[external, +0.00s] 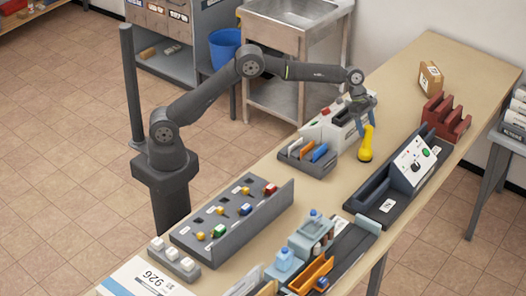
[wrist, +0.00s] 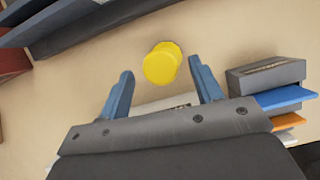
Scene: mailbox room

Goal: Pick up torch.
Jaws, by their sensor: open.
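The yellow torch (external: 366,146) is on the wooden table, below my gripper (external: 366,124) in the external view. In the wrist view the torch (wrist: 162,62) shows as a round yellow shape just ahead of and between the two blue fingertips (wrist: 161,70). The fingers are apart, with a visible gap on each side of the torch. My gripper is open and holds nothing. How far the fingertips are above or along the torch is hard to tell.
A grey holder with blue and orange items (external: 308,156) and a pale machine (external: 332,124) stand left of the torch. A dark tray with a white control panel (external: 412,160) stands to its right. A red rack (external: 446,117) and brown box (external: 430,77) are behind. Table beyond is bare.

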